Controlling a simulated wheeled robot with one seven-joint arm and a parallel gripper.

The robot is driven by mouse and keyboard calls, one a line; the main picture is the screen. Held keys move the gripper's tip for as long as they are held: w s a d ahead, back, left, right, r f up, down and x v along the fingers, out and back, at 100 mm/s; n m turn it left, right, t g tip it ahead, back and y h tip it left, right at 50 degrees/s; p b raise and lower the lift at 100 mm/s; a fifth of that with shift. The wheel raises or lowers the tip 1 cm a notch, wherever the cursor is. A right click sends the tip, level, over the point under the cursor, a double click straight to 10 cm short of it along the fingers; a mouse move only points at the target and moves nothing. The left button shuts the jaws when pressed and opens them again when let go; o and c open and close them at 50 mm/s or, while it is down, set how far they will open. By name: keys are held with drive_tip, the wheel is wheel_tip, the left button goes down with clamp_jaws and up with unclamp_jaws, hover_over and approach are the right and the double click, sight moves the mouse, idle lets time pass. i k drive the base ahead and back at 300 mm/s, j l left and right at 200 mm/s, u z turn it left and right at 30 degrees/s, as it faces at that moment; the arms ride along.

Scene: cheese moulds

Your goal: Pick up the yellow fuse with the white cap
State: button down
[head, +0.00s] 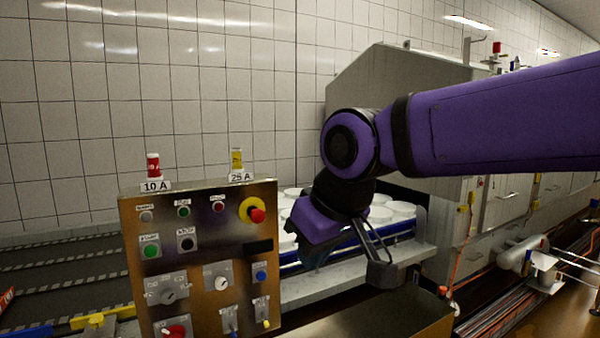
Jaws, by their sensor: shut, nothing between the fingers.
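The yellow fuse (237,160) stands upright on top of the control panel, at its back right, behind a "25 A" label (241,177). It is small in the picture, and I cannot clearly make out a white cap on it. My gripper (381,272) is to the right of the panel and lower than the fuse, well apart from it. It points down and to the right in front of the conveyor. Its fingers are shut with nothing between them.
A red fuse (153,165) with a "10 A" label stands at the panel's top left. The metal control panel (200,248) carries several knobs and buttons, with a red stop button (256,215) below the yellow fuse. White round moulds (400,207) sit on the conveyor behind my gripper.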

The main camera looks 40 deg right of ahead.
sight(236, 156)
drive_tip(key=i+j+z, duration=0.25)
drive_tip(key=i+z, duration=0.2)
drive_tip(key=i+j+z, duration=0.45)
drive_tip(key=j, duration=0.2)
drive_tip(key=i, duration=0.1)
